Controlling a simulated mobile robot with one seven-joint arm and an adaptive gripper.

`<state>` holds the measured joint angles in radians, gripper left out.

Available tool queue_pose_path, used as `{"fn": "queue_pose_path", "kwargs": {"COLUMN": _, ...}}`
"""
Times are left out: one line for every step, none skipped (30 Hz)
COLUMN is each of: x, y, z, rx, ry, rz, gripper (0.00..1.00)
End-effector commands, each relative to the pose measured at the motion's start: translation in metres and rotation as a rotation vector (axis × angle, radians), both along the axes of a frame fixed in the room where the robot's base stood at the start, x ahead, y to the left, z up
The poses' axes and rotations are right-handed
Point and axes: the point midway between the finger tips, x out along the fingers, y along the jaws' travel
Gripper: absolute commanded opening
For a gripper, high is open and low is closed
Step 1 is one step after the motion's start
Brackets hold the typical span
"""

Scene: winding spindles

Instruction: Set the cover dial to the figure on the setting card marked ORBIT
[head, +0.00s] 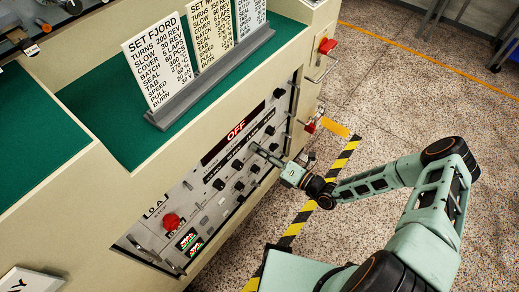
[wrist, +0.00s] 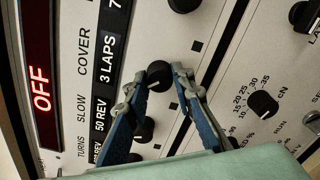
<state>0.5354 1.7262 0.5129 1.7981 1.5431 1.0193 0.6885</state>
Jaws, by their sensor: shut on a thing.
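The cover dial (wrist: 159,76) is a black knob in line with the COVER label. Its small window (wrist: 108,58) reads 3 LAPS. My gripper (wrist: 160,80) has its fingers on either side of this dial, shut on it. In the head view my gripper (head: 262,153) reaches the panel from the right and hides the dial it holds. The nearest card (head: 162,68) is headed SET FJORD and lists COVER 5 LAPS. Two more cards, a cream one (head: 210,34) and a pale one (head: 250,14), are cut off at the top. No ORBIT heading is readable.
Other black knobs (wrist: 143,130) sit close to the held dial, and a knob with a CN scale (wrist: 262,104) is at right. A red OFF display (head: 236,132) is above the dials. A red button (head: 172,221) is at lower left. Open floor (head: 400,90) lies right.

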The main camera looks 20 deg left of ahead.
Motion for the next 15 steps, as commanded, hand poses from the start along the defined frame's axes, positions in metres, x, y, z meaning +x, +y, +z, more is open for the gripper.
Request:
{"fn": "queue_pose_path", "kwargs": {"x": 0.0013, "y": -0.0010, "z": 0.0003, "rx": -0.005, "ry": -0.013, "rz": -0.004, "gripper": 0.00}}
{"fn": "queue_pose_path", "kwargs": {"x": 0.0013, "y": -0.0010, "z": 0.0003, "rx": -0.008, "ry": -0.018, "rz": -0.004, "gripper": 0.00}}
{"fn": "queue_pose_path", "kwargs": {"x": 0.0014, "y": -0.0010, "z": 0.0002, "rx": -0.010, "ry": -0.025, "rz": -0.004, "gripper": 0.00}}
{"fn": "queue_pose_path", "kwargs": {"x": 0.0014, "y": -0.0010, "z": 0.0002, "rx": -0.012, "ry": -0.030, "rz": -0.004, "gripper": 0.00}}
{"fn": "queue_pose_path", "kwargs": {"x": 0.0014, "y": -0.0010, "z": 0.0002, "rx": -0.014, "ry": -0.033, "rz": -0.004, "gripper": 0.00}}
{"fn": "queue_pose_path", "kwargs": {"x": 0.0014, "y": -0.0010, "z": 0.0001, "rx": -0.016, "ry": -0.038, "rz": -0.004, "gripper": 0.00}}
{"fn": "queue_pose_path", "kwargs": {"x": 0.0014, "y": -0.0010, "z": 0.0001, "rx": -0.016, "ry": -0.040, "rz": -0.003, "gripper": 0.00}}
{"fn": "queue_pose_path", "kwargs": {"x": 0.0015, "y": -0.0009, "z": 0.0001, "rx": -0.017, "ry": -0.042, "rz": -0.004, "gripper": 0.00}}
{"fn": "queue_pose_path", "kwargs": {"x": 0.0015, "y": -0.0009, "z": 0.0001, "rx": -0.017, "ry": -0.043, "rz": -0.003, "gripper": 0.00}}
{"fn": "queue_pose_path", "kwargs": {"x": 0.0015, "y": -0.0010, "z": 0.0001, "rx": -0.017, "ry": -0.043, "rz": -0.003, "gripper": 0.00}}
{"fn": "queue_pose_path", "kwargs": {"x": 0.0015, "y": -0.0010, "z": 0.0001, "rx": -0.017, "ry": -0.044, "rz": -0.003, "gripper": 0.00}}
{"fn": "queue_pose_path", "kwargs": {"x": 0.0015, "y": -0.0010, "z": 0.0001, "rx": -0.017, "ry": -0.044, "rz": -0.003, "gripper": 0.00}}
{"fn": "queue_pose_path", "kwargs": {"x": 0.0015, "y": -0.0009, "z": 0.0001, "rx": -0.017, "ry": -0.044, "rz": -0.003, "gripper": 0.00}}
{"fn": "queue_pose_path", "kwargs": {"x": 0.0015, "y": -0.0010, "z": 0.0001, "rx": -0.017, "ry": -0.043, "rz": -0.003, "gripper": 0.00}}
{"fn": "queue_pose_path", "kwargs": {"x": 0.0015, "y": -0.0010, "z": 0.0001, "rx": -0.017, "ry": -0.043, "rz": -0.003, "gripper": 0.00}}
